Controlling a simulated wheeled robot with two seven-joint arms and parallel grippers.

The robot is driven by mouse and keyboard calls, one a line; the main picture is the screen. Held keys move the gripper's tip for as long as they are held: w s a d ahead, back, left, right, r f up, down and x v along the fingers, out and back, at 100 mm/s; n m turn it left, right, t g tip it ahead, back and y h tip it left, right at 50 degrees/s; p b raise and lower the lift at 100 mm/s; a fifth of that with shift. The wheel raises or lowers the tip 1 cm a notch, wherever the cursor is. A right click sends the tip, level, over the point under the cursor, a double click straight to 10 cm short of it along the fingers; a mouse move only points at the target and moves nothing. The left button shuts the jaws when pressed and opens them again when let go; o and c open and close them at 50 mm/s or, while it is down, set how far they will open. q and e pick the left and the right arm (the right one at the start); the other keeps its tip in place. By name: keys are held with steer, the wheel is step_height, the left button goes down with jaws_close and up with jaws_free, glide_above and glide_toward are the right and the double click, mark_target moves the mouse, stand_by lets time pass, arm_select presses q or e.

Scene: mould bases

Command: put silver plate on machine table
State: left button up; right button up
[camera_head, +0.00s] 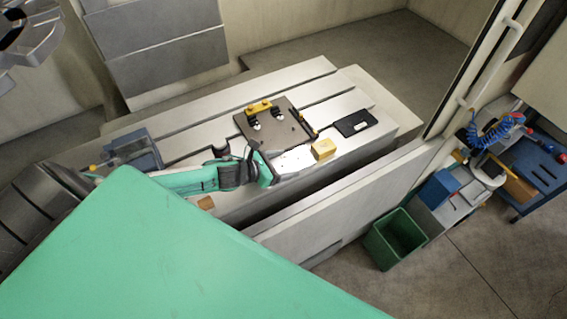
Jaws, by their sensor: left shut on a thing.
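The silver plate (294,160) is a flat, bright piece at the middle of the machine table, just left of a yellow block. My left gripper (270,169) reaches in from the left and is shut on the plate's left end. The jaws hide that end. I cannot tell whether the plate touches the table or is held just above it. The machine table (209,130) is pale grey with long dark slots. My right gripper is not in view.
A grey-brown fixture plate (284,131) with a yellow clamp (259,107) lies behind the silver plate. The yellow block (323,149) and a black plate (355,123) are to the right. A blue-grey block (134,150) stands left. A green bin (395,240) is on the floor.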

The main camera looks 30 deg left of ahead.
arm_select(q)
steer(key=shift+f+b, duration=0.4)
steer(key=shift+f, duration=0.1)
